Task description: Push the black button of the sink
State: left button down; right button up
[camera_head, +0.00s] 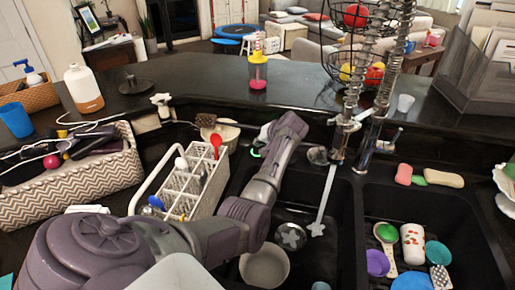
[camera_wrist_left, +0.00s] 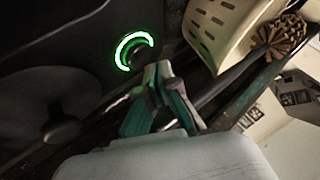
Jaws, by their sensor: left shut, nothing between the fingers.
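The black button (camera_wrist_left: 137,54) with a glowing green ring sits on a dark surface in the left wrist view. In the head view, only a bit of green glow (camera_head: 255,153) shows beside my arm, behind the white caddy. My left gripper (camera_wrist_left: 160,74) is shut and empty, with its fingertips just beside the ring's lower right edge. I cannot tell whether they touch the button. In the head view, my left gripper (camera_head: 264,134) is small and partly hidden by its own wrist. My right gripper is not in view.
A white caddy (camera_head: 170,197) with utensils stands left of the double sink. A tall spring faucet (camera_head: 345,130) rises to the right of my wrist. Dishes lie in the right basin, and a bowl (camera_head: 265,266) is in the left one. A raised ledge (camera_head: 210,95) runs behind.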

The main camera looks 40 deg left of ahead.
pick_arm(q)
jog(key=shift+f, duration=0.1)
jog(key=shift+f+p, duration=0.25)
jog(key=shift+p, duration=0.05)
jog(key=shift+f, duration=0.45)
dwell(0.6)
jog(key=shift+r+p, duration=0.75)
jog(key=shift+p, duration=0.4)
